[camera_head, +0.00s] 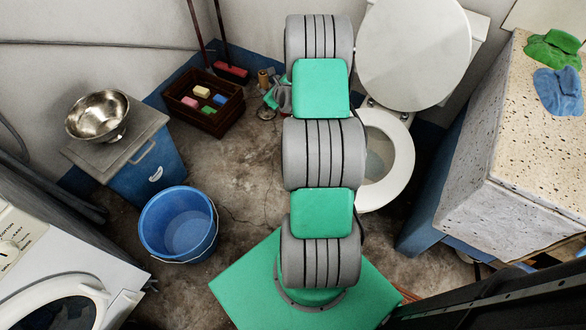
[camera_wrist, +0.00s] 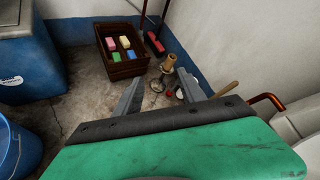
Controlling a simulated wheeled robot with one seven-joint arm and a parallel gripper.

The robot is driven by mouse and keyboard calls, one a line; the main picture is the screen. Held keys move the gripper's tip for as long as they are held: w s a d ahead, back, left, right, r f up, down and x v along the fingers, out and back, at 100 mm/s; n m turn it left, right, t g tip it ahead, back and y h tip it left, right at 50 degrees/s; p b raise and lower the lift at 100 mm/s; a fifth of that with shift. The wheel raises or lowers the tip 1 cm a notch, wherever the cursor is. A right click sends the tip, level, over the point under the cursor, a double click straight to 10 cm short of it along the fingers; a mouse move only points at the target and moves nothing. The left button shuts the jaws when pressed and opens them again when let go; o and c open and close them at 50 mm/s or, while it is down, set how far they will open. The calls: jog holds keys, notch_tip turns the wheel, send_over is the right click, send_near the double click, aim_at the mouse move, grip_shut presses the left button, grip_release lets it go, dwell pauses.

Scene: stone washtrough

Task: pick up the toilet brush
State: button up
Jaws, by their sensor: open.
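I cannot clearly make out the toilet brush. In the wrist view, a light wooden handle (camera_wrist: 228,89) slants up beyond the right finger, and its lower end is hidden; it may belong to the brush. My gripper (camera_wrist: 158,88) is open, with its two grey fingers apart and nothing visibly held between them. A tan, spool-like object (camera_wrist: 168,63) stands on the floor beyond the fingertips. Small red and pale items lie near the right finger. In the head view, my arm hides most of this area, and the tan object (camera_head: 263,79) shows to its left.
A dark crate (camera_head: 207,113) with coloured blocks and a broom (camera_head: 231,72) stand by the back wall. The toilet (camera_head: 401,155) is right of my arm. A blue bucket (camera_head: 179,222), a metal bowl (camera_head: 97,114) and a washing machine (camera_head: 60,275) are left. A speckled stone block (camera_head: 490,180) stands right.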

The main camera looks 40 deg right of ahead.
jog(key=s+d+f+m+h+b, duration=0.1)
jog(key=s+d+f+m+b, duration=0.15)
jog(key=f, duration=0.45)
jog(key=s+d+f+m+h+b, duration=0.1)
jog(key=d+f+m, duration=0.15)
jog(key=f, duration=0.55)
jog(key=s+d+f+m+h+b, duration=0.1)
jog(key=s+d+f+m+b, duration=0.1)
jog(key=f+m, duration=0.35)
jog(key=w+d+f+n+b, duration=0.2)
jog(key=w+d+f, duration=0.1)
jog(key=w, duration=0.3)
jog(key=shift+w+d+f+t, duration=0.15)
jog(key=shift+d+f+t, duration=0.15)
jog(key=shift+f, duration=0.25)
jog(key=shift+c, duration=0.5)
grip_shut()
